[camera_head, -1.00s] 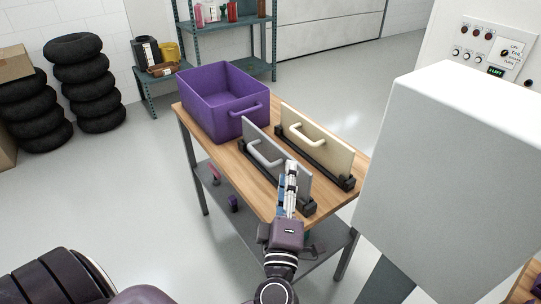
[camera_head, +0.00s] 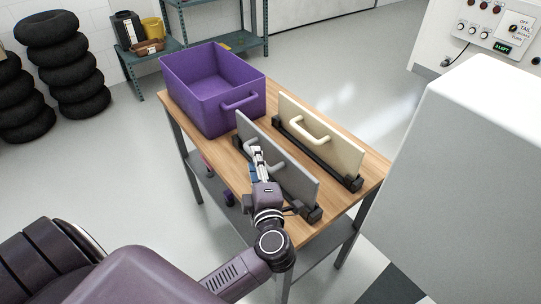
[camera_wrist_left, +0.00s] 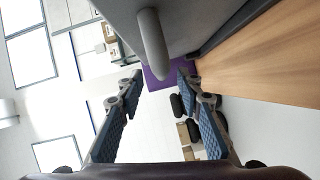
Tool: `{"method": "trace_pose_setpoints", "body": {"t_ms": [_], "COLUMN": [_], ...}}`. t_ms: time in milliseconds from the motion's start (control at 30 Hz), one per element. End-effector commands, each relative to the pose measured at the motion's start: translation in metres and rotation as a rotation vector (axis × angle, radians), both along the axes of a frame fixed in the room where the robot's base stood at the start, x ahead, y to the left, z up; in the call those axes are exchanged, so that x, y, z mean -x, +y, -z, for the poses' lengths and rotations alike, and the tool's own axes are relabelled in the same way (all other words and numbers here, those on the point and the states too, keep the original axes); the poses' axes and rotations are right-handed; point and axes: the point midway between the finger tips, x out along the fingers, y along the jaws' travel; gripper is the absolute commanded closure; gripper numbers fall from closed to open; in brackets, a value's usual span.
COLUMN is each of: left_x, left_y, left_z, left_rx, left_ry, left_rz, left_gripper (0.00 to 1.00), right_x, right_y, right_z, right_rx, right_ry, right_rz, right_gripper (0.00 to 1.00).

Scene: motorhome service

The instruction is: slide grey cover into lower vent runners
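The grey cover (camera_head: 293,170) stands upright in a dark rack on the wooden table (camera_head: 222,160), its pale handle facing my left arm. My left gripper (camera_head: 257,155) is at the cover's near face, by the handle. In the left wrist view its fingers (camera_wrist_left: 160,78) are apart with nothing gripped between them. There the handle (camera_wrist_left: 152,48) comes down from the grey cover (camera_wrist_left: 205,22), near the gap between the fingertips; I cannot tell whether they touch it. My right gripper is out of view. I cannot make out any vent runners.
A cream cover (camera_head: 330,135) with a handle stands in a rack just behind the grey one. A purple crate (camera_head: 235,112) sits at the table's far left. A large white box shape (camera_head: 480,180) fills the right side. Tyre stacks (camera_head: 75,85) stand far left.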

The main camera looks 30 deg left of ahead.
Motion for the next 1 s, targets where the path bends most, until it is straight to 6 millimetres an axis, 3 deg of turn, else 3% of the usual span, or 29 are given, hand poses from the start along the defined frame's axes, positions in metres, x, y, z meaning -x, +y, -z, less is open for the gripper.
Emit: {"method": "trace_pose_setpoints", "body": {"t_ms": [233, 533, 833, 1000], "left_x": [-0.026, -0.029, -0.029, -0.029], "left_y": [0.024, 0.027, 0.027, 0.027], "left_z": [0.003, 0.006, 0.005, 0.006], "left_rx": [-0.003, 0.001, 0.0, 0.001], "left_ry": [0.0, -0.001, 0.0, 0.001], "left_rz": [0.0, 0.0, 0.0, 0.001], "left_gripper": [0.67, 0.67, 1.0, 1.0], "right_x": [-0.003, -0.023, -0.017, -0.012], "right_y": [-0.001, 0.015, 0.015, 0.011], "right_z": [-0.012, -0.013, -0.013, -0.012], "right_rx": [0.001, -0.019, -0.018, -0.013], "right_ry": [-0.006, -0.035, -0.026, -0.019], "right_rz": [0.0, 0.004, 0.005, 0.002], "right_gripper": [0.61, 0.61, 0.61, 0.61]}}
